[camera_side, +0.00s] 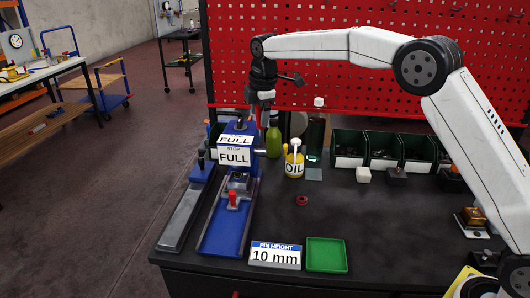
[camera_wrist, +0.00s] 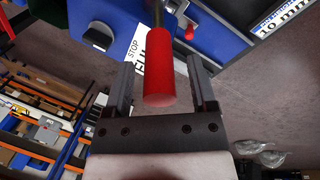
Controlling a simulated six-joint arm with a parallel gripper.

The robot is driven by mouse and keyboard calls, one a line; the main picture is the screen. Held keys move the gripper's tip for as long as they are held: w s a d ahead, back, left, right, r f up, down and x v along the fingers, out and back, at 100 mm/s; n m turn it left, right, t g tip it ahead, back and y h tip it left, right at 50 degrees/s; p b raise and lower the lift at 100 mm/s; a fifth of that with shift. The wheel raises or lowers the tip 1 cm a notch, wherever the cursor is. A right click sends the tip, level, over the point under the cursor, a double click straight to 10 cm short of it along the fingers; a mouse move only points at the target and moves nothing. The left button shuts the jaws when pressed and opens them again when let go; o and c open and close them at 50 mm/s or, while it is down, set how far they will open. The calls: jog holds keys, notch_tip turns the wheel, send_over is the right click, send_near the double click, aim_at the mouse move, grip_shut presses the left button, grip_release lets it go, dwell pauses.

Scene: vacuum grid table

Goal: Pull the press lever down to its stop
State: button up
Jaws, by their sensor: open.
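The blue press (camera_side: 238,135) stands at the left of the bench, with white FULL and STOP labels. A red cylindrical lever grip (camera_wrist: 158,75) on a metal rod shows in the wrist view. My gripper (camera_wrist: 160,68) is open, with one finger on each side of the red grip; I cannot tell whether either finger touches it. In the side view my gripper (camera_side: 265,105) points down above the press, and the red grip is hard to make out there. A red pin (camera_side: 232,200) stands at the front of the press, over the blue tray (camera_side: 220,238).
Dark bins (camera_side: 349,147) line the back. A PIN HEIGHT 10 mm sign (camera_side: 275,255) and a green tray (camera_side: 326,255) sit at the front. The middle right is mostly clear.

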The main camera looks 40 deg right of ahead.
jog(key=shift+f, duration=0.1)
grip_shut()
dwell(1.4)
